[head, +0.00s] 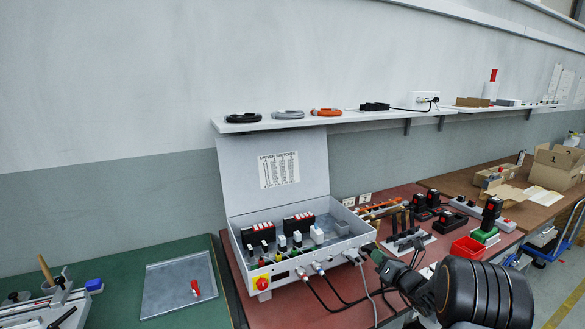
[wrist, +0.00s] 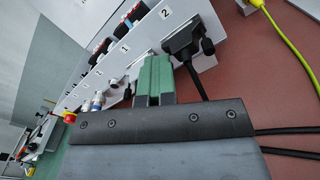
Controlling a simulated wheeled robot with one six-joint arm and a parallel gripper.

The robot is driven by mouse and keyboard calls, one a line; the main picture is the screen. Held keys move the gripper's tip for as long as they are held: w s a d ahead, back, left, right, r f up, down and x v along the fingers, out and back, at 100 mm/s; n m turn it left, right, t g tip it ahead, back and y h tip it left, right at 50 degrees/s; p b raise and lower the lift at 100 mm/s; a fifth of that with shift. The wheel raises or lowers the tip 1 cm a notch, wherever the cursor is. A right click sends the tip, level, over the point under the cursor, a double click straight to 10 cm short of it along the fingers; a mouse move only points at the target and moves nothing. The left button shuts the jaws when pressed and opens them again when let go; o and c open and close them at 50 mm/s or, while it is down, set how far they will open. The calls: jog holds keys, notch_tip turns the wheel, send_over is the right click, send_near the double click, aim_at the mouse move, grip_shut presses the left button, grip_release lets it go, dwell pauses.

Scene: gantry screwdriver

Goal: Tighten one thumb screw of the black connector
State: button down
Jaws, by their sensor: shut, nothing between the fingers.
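The black connector (wrist: 184,42) is plugged into the light grey panel beside the label 2 in the wrist view, with its black cable running down behind my gripper. A black thumb screw (wrist: 207,46) shows on its right side; a second one is not clearly visible. My gripper (wrist: 156,60) has green fingers, shut together and empty. In the picture the fingertips are just left of and below the connector, apart from the thumb screw. In the head view my gripper (head: 380,262) is at the right front corner of the box, by the connector (head: 370,247), which is small there.
The open switch box (head: 232,272) stands on the red bench top. Several plugs and cables (head: 335,292) hang from its front. A red bin (head: 467,248) and a drill (head: 489,215) stand to the right. A yellow-green cable (wrist: 284,45) shows in the wrist view.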

jog(key=shift+w+a, duration=0.25)
dwell(0.6)
jog(key=shift+d+f+b, duration=0.25)
jog(key=shift+d+b, duration=0.2)
jog(key=shift+b, duration=0.45)
jog(key=shift+d, duration=0.2)
jog(key=shift+r, duration=0.1)
jog(key=shift+d+r, duration=0.1)
jog(key=shift+r, duration=0.15)
jog(key=shift+f+p+v, duration=0.15)
jog(key=shift+p+v, duration=0.1)
jog(key=shift+v, duration=1.05)
jog(key=shift+f+p+v, duration=0.15)
jog(key=shift+p+v, duration=0.05)
jog(key=shift+v, duration=1.05)
jog(key=shift+d, duration=0.15)
